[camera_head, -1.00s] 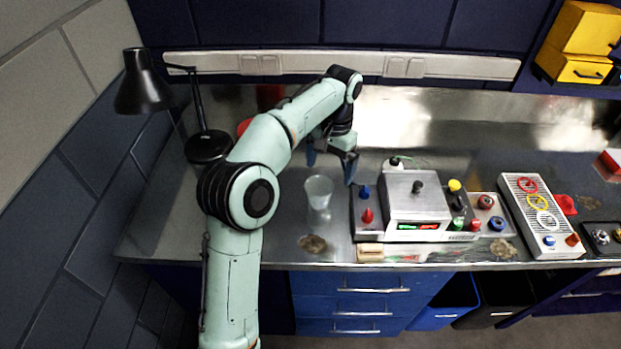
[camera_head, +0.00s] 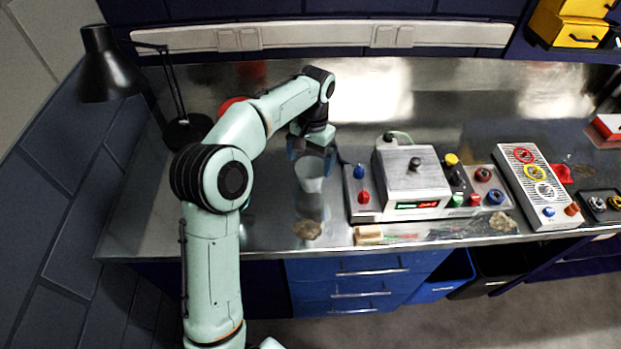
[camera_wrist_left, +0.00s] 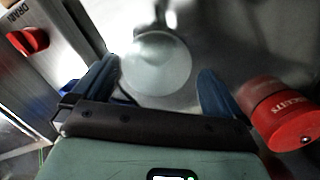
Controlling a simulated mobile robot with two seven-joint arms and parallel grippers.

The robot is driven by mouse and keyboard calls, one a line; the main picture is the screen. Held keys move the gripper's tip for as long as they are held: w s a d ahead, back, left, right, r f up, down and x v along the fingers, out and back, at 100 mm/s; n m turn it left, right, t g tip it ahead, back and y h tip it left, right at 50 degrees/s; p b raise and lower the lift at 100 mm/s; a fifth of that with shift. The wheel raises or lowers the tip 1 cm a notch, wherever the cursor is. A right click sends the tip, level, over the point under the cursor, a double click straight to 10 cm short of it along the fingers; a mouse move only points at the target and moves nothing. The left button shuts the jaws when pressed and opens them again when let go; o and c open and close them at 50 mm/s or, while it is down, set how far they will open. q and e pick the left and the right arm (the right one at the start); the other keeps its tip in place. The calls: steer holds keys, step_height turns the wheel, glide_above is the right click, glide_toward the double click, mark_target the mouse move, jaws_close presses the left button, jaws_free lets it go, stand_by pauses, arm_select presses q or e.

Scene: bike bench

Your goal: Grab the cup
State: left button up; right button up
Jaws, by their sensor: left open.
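The cup (camera_head: 310,176) is a translucent, pale cup on the metal bench, left of the grey device with the coloured knobs. My left gripper (camera_head: 316,158) is over the cup in the head view, its dark blue fingers partly hidden behind its own wrist. In the left wrist view the cup (camera_wrist_left: 156,64) shows as a pale round shape between the two open blue fingers (camera_wrist_left: 158,88), nearer the left one. I cannot tell whether a finger touches it. My right gripper is not in view.
A grey device (camera_head: 412,180) with knobs stands close to the right of the cup. A red can (camera_wrist_left: 280,115) is beside the right finger in the wrist view. A black lamp (camera_head: 105,65) stands at the left. Bare bench lies left of the cup.

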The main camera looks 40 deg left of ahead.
mark_target(310, 173)
arm_select(q)
steer(key=f, duration=0.5)
steer(key=shift+s+d+b, duration=0.25)
steer(key=shift+s+b, duration=0.05)
steer(key=shift+b, duration=0.1)
steer(key=c, duration=0.8)
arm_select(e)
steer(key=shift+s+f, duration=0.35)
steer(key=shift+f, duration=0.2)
arm_select(q)
steer(key=shift+r, duration=0.15)
